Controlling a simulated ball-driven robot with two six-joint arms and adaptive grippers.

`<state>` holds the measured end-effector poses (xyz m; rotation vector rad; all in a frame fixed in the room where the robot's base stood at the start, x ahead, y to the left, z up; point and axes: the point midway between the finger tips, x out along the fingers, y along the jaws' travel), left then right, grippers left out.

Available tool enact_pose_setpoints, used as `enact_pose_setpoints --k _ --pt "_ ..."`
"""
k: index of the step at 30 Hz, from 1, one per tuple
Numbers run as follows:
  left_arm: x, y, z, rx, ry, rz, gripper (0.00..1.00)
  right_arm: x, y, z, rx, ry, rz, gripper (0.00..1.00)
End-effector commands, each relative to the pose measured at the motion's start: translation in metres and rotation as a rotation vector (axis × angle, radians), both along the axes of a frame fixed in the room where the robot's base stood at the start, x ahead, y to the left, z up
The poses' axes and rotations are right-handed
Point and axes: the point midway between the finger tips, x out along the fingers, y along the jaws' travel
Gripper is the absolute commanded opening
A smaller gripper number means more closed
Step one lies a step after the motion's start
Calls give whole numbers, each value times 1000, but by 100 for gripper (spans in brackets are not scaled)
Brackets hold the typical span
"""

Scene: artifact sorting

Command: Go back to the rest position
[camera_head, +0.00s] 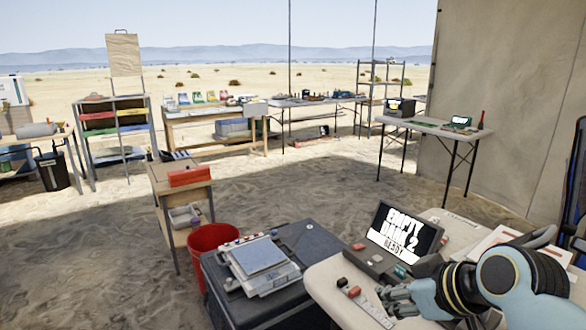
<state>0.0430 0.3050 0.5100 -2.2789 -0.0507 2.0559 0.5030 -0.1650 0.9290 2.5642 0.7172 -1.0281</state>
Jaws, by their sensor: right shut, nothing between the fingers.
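My right gripper (396,298) is at the lower right, low over the light table (325,290), with its arm coming in from the right edge. Its fingers are shut with nothing visible between them. It is just in front of a dark device with a raised screen (405,232) that reads "EMPTY BANK 2 READY". Small red and dark pieces and a pale labelled strip (368,305) lie beside the fingers. My left gripper does not show.
A black case (222,292) carries a grey-white device with a blue-grey top (257,257). A red bucket (212,238) and a wooden cart with a red box (190,176) stand left of it. Worktables and shelves line the back. The sandy floor in the middle is open.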

Motion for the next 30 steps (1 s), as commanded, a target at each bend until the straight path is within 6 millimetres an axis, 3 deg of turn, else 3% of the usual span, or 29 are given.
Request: enact_pose_setpoints --k 8,13,17,23,26,30 --pt "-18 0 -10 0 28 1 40 -21 -4 -39 -9 63 0 0" --pt "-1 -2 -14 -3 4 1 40 -39 -8 -75 -22 131 -2 0" --pt "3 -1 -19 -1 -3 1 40 -59 -14 -116 -40 200 -13 0" --pt "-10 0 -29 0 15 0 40 -106 -31 -201 -72 335 -66 0" --pt "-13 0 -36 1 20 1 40 -149 -46 -261 -99 430 -117 0" --pt "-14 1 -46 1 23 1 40 -228 -71 -346 -147 560 -211 0"
